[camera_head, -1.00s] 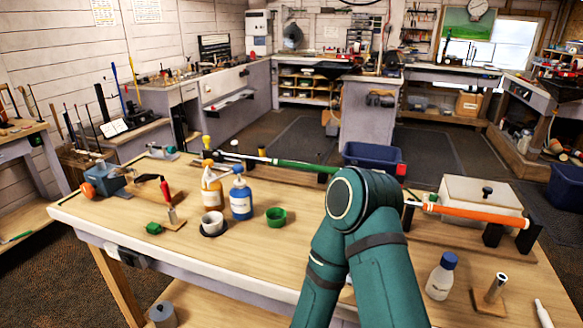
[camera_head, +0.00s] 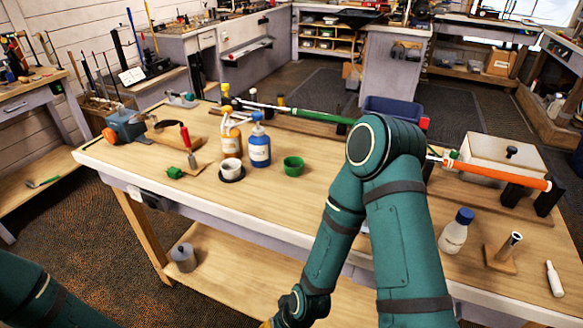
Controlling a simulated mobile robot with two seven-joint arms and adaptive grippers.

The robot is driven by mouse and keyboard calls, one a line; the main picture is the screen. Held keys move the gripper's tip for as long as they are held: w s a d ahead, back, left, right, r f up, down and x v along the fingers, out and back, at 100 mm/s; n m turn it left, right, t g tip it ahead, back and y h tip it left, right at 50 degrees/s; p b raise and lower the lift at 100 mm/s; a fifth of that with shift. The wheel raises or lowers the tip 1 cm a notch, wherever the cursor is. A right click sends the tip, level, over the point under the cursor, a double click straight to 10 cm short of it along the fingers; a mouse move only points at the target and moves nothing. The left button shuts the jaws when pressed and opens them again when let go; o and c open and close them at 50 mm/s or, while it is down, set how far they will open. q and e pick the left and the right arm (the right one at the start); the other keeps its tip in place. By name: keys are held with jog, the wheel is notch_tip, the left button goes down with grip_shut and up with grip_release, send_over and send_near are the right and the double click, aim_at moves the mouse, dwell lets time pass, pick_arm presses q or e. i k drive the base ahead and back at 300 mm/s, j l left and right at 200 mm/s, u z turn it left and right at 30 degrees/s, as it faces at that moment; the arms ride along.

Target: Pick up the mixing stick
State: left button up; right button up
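I cannot pick out a mixing stick for certain in the head view. A white cup (camera_head: 231,168) stands on a dark round coaster on the workbench (camera_head: 330,190). My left arm shows only in the lower left corner. Neither gripper's fingers can be seen.
A green-gripped club (camera_head: 310,115) lies behind. A blue-capped bottle (camera_head: 456,231) stands right of my arm.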

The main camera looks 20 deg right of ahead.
aim_at(185, 132)
jog(key=z, duration=0.75)
jog(key=j+z, duration=0.2)
jog(key=z, duration=0.2)
jog(key=j+z, duration=0.5)
jog(key=z, duration=0.25)
jog(key=k+j+z, duration=0.1)
jog(key=j+z, duration=0.15)
jog(key=j, duration=0.25)
jog(key=k+j+z, duration=0.1)
jog(key=j+z, duration=0.2)
jog(key=j, duration=0.15)
